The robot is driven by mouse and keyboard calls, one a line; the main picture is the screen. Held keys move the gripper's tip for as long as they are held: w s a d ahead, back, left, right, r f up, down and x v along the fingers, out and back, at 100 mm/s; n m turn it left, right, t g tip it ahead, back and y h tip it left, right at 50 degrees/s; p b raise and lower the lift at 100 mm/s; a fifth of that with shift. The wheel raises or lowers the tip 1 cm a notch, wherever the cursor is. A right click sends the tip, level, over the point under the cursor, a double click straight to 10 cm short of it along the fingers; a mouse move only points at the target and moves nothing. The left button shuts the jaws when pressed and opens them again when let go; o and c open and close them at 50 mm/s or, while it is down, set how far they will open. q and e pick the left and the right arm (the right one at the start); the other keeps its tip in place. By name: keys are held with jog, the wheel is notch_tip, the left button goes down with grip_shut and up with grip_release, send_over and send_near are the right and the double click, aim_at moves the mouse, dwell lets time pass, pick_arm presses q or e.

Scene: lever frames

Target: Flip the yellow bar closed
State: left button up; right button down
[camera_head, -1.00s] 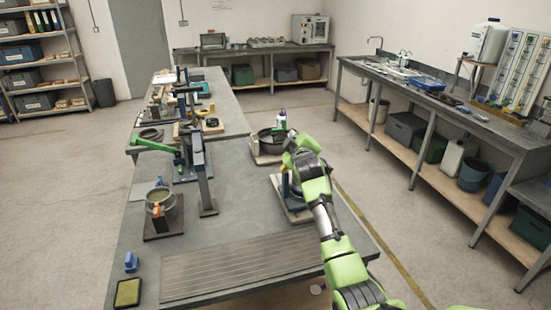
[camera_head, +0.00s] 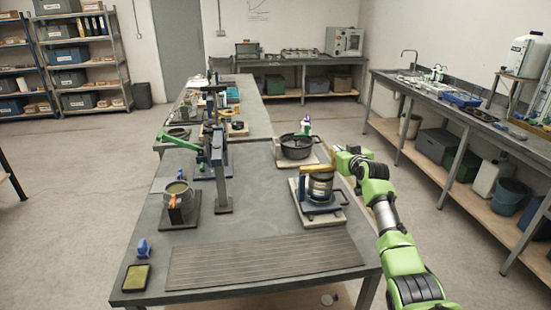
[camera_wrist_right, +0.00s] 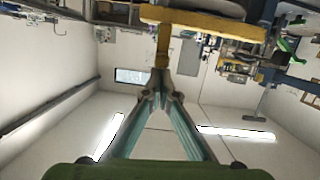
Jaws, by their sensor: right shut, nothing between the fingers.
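The yellow bar (camera_head: 318,168) lies roughly level across the top of a dark can-shaped body (camera_head: 320,187) with a pale band. This stands on a board (camera_head: 330,215) near the right edge of the table. In the right wrist view the yellow bar (camera_wrist_right: 205,23) crosses the top, with a yellow stem (camera_wrist_right: 162,46) just beyond the fingertips. My right gripper (camera_head: 341,155) is just right of the bar; its shut, empty fingertips (camera_wrist_right: 161,84) show in the wrist view. Whether they touch the stem I cannot tell. My left gripper is not in view.
A black pot (camera_head: 297,147) stands behind the fixture. A metal pot (camera_head: 178,195), a dark post (camera_head: 219,180) and a green lever (camera_head: 180,141) stand to the left. The slatted mat (camera_head: 265,260) in front is bare. Open floor lies right of the table.

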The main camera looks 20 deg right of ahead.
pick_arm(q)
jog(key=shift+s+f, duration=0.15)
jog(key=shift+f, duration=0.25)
pick_arm(e)
jog(key=shift+s+d+f, duration=0.1)
jog(key=shift+d+f, duration=0.1)
jog(key=shift+f, duration=0.15)
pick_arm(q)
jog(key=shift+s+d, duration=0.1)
pick_arm(e)
jog(key=shift+f, duration=0.15)
notch_tip(320, 180, up, 5)
jog(key=p, duration=0.3)
jog(key=shift+p, duration=0.4)
jog(key=shift+s+a+f+b, duration=0.1)
jog(key=shift+s+f+b, duration=0.15)
jog(key=shift+s+b, duration=0.4)
pick_arm(q)
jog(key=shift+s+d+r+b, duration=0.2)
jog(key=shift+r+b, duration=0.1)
jog(key=shift+b, duration=0.9)
pick_arm(e)
jog(key=v, duration=0.8)
jog(key=shift+s+r, duration=0.25)
jog(key=shift+s, duration=0.05)
